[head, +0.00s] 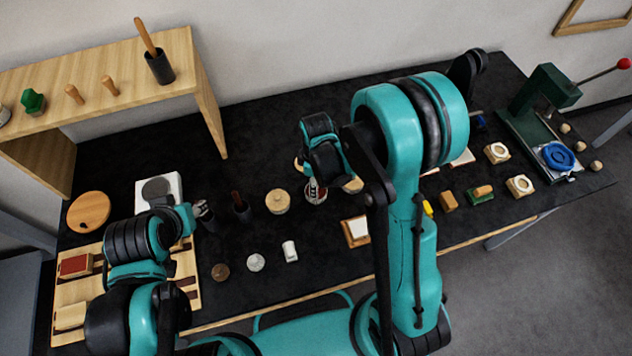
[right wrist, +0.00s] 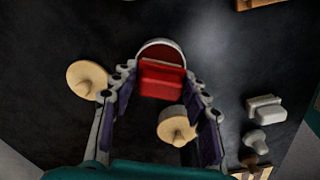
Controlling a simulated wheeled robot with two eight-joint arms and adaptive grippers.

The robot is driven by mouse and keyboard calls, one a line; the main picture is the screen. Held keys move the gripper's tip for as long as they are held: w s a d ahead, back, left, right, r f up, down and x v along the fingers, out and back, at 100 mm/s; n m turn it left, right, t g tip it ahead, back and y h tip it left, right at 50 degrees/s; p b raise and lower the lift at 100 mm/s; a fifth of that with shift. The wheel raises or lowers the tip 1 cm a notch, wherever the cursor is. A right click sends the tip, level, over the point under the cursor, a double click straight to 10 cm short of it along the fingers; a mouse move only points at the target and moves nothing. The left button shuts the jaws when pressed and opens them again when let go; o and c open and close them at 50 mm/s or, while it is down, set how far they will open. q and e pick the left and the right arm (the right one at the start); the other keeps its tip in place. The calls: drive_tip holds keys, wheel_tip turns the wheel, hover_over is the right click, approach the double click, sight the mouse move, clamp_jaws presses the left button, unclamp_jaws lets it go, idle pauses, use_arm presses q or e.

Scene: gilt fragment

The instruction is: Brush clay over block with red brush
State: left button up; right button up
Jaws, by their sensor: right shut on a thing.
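My right gripper (head: 314,182) points down over the middle of the black table. In the right wrist view its fingers (right wrist: 160,75) are shut on a red piece, which looks like the red brush (right wrist: 162,80). Just beyond it is a round, pale-rimmed pot (right wrist: 160,45), probably the clay; the pot (head: 316,192) also shows below the gripper in the head view. I cannot tell whether the brush is inside or above it. A white-topped wooden block (head: 356,231) lies to the right. My left gripper (head: 204,212) is at the left; its opening is unclear.
Round knobbed lids (head: 277,201) lie near the pot. A dark cup (head: 241,209) with a brown handle stands to the left. Small white pieces (head: 290,251) lie in front. Slatted wood (head: 70,292) holds blocks at far left. A green press (head: 540,105) stands at far right.

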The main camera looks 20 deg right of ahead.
drive_tip(key=shift+f+b, duration=0.5)
drive_tip(key=shift+f, duration=0.05)
idle(0.7)
idle(1.4)
drive_tip(key=shift+r+p, duration=2.2)
drive_tip(key=shift+r, duration=1.35)
drive_tip(key=shift+f, duration=0.1)
